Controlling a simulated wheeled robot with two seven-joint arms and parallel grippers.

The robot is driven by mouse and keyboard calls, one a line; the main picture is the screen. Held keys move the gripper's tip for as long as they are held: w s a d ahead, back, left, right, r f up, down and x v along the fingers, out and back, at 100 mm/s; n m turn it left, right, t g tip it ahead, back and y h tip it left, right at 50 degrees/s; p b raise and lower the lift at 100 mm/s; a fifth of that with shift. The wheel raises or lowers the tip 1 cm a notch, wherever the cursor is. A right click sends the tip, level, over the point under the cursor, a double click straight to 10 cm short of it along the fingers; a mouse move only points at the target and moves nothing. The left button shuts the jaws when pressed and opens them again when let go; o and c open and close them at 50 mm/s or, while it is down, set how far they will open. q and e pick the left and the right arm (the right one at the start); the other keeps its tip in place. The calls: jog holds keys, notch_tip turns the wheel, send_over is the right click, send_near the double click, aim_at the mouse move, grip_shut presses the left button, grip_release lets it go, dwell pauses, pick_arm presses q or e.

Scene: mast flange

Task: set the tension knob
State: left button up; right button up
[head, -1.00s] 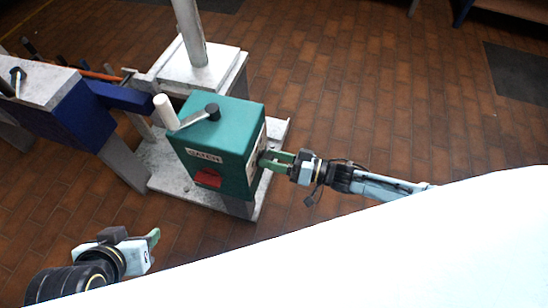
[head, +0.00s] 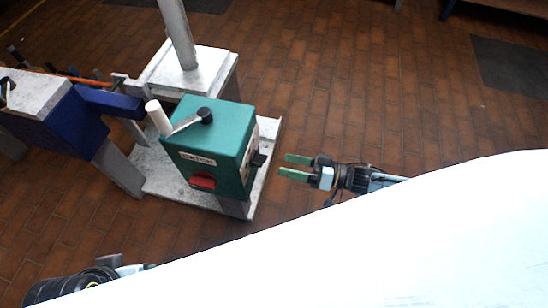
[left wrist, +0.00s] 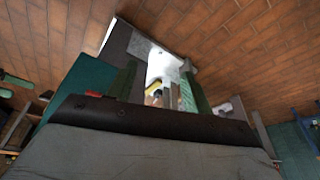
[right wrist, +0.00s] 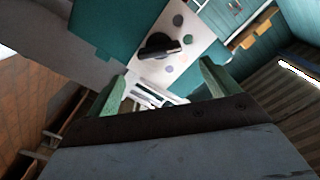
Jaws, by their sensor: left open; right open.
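In the right wrist view the knob (right wrist: 160,46) shows as a dark disc with a bar-shaped grip, among several round dots on the panel (right wrist: 185,28). My right gripper (head: 287,166) is open and empty, to the right of the knob and apart from it. My left gripper is mostly hidden at the lower left of the head view; its open green fingers (left wrist: 158,88) show in the left wrist view.
The box's front has a red part (head: 202,181) and a label. A crank lever (head: 190,122) and a white handle (head: 158,117) are on top. A blue beam (head: 110,102) and a mast (head: 178,35) stand behind. Brick floor (head: 330,100) at the right is clear.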

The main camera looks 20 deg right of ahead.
pick_arm(q)
jog(key=shift+a+p+x, duration=0.2)
jog(key=shift+p+x, duration=0.1)
jog(key=shift+x, duration=0.85)
pick_arm(e)
jog(key=v, duration=0.6)
jog(key=shift+d, duration=0.2)
jog(key=shift+s, duration=0.15)
